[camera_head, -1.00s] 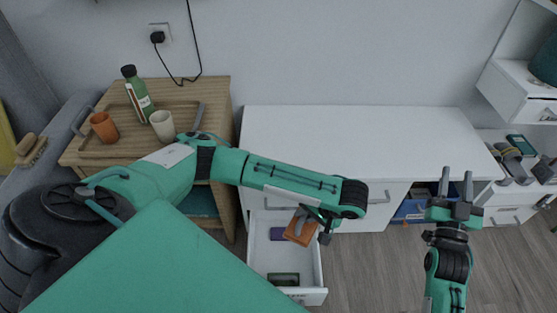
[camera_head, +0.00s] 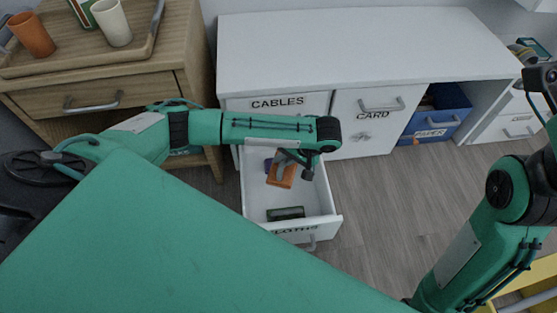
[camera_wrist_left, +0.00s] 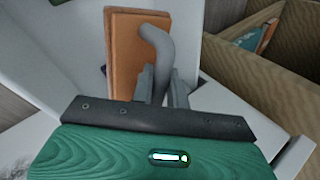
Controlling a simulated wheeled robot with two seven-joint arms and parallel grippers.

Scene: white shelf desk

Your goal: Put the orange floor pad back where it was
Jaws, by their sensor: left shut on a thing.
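The orange floor pad (camera_head: 281,177) is a flat rectangular block with a curved grey handle. In the head view it shows over the inside of the open white drawer (camera_head: 329,204), near the drawer's back half. I cannot tell if it touches the drawer bottom. My left gripper (camera_head: 290,158) is shut on the pad's handle. In the wrist view the pad (camera_wrist_left: 125,50) shows beyond the gripper (camera_wrist_left: 163,85), with the grey handle between the fingers. My right arm shows at the right edge of the head view; its fingers are out of the picture.
A dark green item (camera_head: 285,213) lies in the drawer's front part, and a purple item (camera_head: 267,165) is partly hidden behind the pad. The white desk (camera_head: 350,45) stands above the drawer. A wooden cabinet (camera_head: 150,75) stands to the left. Floor is clear right of the drawer.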

